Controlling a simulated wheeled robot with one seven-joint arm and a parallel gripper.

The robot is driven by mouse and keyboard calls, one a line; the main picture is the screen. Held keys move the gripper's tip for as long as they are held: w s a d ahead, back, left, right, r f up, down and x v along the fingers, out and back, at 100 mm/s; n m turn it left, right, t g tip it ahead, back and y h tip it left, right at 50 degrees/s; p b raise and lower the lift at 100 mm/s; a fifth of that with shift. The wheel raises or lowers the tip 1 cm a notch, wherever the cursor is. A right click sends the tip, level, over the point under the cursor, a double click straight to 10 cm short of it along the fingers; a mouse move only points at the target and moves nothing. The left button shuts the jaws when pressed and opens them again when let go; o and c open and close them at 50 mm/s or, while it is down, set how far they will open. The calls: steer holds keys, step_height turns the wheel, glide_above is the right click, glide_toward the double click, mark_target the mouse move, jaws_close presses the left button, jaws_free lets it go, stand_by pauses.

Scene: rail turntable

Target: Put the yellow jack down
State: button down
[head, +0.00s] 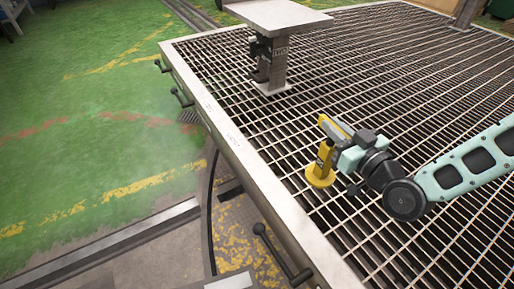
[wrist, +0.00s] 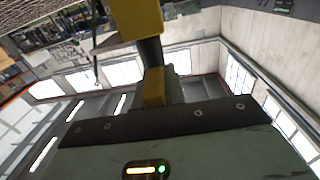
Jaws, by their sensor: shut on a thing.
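The yellow jack (head: 322,172) stands upright on the metal grating (head: 395,60), its round base on or very near the bars; I cannot tell if it touches. My gripper (head: 331,146) is shut on the jack's upper part, reaching in from the right. In the wrist view a yellow part (wrist: 137,18) fills the top middle, with a dark shaft below it. The gripper's fingertips are partly hidden by the jack and the wrist.
A grey stand (head: 273,62) with a flat top plate stands on the grating at the back. A raised metal edge (head: 235,140) with black handles (head: 282,255) borders the grating on the left. Green floor lies beyond it. Open grating surrounds the jack.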

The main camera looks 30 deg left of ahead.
steer(key=shift+s+a+g, duration=0.5)
steer(key=shift+s+a, duration=0.35)
steer(key=shift+a, duration=0.2)
steer(key=b, duration=0.4)
glide_above(312, 176)
steer(key=shift+n+y, duration=0.3)
steer(key=shift+n, duration=0.1)
step_height(312, 176, down, 11)
steer(key=shift+a+r, duration=0.1)
steer(key=shift+r, duration=0.1)
steer(key=shift+f, duration=0.15)
steer(key=c, duration=1.5)
jaws_free()
steer(key=shift+o, duration=0.2)
steer(key=shift+r, duration=0.2)
steer(key=p+v, duration=0.2)
steer(key=v, duration=1)
steer(key=shift+p, duration=0.3)
